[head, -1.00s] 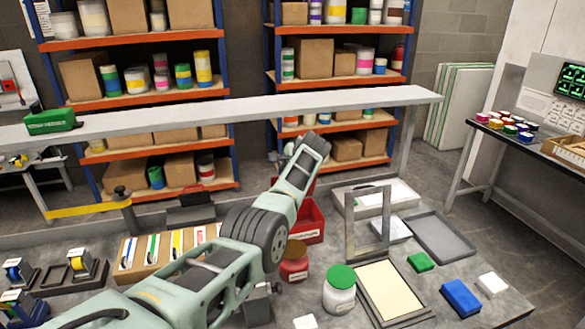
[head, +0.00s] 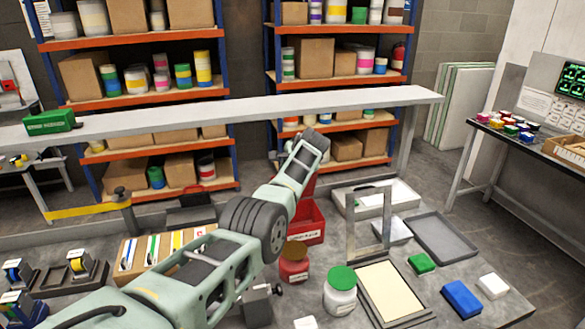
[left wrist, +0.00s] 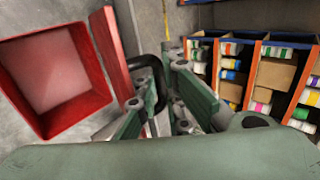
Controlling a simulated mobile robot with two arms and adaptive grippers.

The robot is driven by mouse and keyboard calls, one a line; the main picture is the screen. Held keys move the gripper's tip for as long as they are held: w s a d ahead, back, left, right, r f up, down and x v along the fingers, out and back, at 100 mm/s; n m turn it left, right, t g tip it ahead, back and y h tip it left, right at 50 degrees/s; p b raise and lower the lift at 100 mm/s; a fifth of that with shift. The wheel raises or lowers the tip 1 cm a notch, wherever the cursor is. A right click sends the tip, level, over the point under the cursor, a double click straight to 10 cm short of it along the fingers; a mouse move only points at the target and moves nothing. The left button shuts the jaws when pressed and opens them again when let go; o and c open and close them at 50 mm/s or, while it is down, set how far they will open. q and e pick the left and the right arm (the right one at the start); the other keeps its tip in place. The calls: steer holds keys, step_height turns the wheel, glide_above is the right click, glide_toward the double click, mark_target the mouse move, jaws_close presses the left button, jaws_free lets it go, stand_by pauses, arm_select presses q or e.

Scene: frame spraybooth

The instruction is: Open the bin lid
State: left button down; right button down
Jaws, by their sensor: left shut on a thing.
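The red bin (head: 308,224) stands on the bench in the head view, partly behind my left arm. The left wrist view shows the bin (left wrist: 58,75) open at the left, with its inside bare. The red lid (left wrist: 115,52) is raised on edge beside the opening. A black handle (left wrist: 150,72) stands out from the lid. My left gripper (left wrist: 160,85) is shut on this handle, with its green fingers around it. In the head view its fingers are hidden behind my wrist. My right gripper is not in view.
A jar with a brown lid (head: 294,262) and a white jar with a green lid (head: 341,290) stand in front of the bin. A grey upright frame (head: 368,222) and a grey tray (head: 440,236) are to the right. A long pale beam (head: 250,108) crosses behind.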

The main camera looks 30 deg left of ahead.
arm_select(q)
steer(key=c, duration=2.1)
jaws_free()
steer(key=shift+w+a+r, duration=0.15)
steer(key=shift+a+r, duration=0.35)
steer(key=shift+r, duration=0.2)
steer(key=shift+f, duration=0.1)
steer(key=shift+d+f, duration=0.1)
steer(key=shift+s+d, duration=0.1)
steer(key=shift+s, duration=0.1)
